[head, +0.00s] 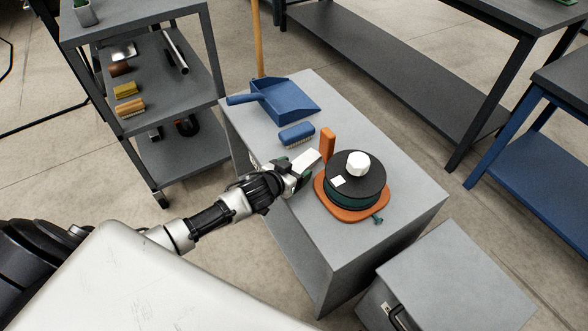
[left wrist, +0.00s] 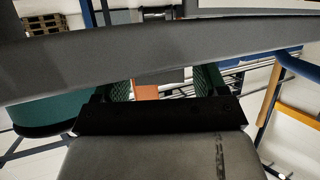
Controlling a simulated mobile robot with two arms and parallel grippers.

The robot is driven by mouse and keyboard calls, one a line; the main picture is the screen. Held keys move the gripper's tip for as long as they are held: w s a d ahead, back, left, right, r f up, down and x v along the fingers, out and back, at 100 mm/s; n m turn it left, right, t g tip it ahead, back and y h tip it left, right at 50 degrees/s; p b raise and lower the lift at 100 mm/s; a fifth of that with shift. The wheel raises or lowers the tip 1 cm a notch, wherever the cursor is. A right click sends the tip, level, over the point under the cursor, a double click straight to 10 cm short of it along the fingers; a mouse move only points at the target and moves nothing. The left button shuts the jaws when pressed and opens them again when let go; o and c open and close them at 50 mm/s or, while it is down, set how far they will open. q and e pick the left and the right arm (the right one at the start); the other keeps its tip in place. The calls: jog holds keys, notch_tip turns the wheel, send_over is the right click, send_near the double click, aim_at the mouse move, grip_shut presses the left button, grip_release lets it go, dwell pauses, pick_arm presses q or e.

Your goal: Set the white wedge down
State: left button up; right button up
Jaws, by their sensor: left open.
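A white block (head: 307,161), which looks like the wedge, shows at the fingertips of my left gripper (head: 296,169) in the head view, above or on the grey cabinet top. I cannot tell whether it touches the cabinet or a finger. My left gripper is open. Its green finger pads show in the left wrist view (left wrist: 163,82), with part of an orange piece (left wrist: 145,92) beyond them; I cannot make out the wedge there. To the right is a round dark turntable (head: 363,187) with a white knob (head: 358,163) and a small white patch (head: 338,181). My right gripper is not in view.
The turntable sits on an orange base (head: 340,209) beside an upright orange piece (head: 328,144). A blue brush (head: 297,135) and blue dustpan (head: 285,100) lie behind on the grey cabinet (head: 415,197). A shelf cart (head: 165,90) stands left. The cabinet's right front corner is clear.

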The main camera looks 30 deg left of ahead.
pick_arm(q)
jog(key=shift+r, duration=0.1)
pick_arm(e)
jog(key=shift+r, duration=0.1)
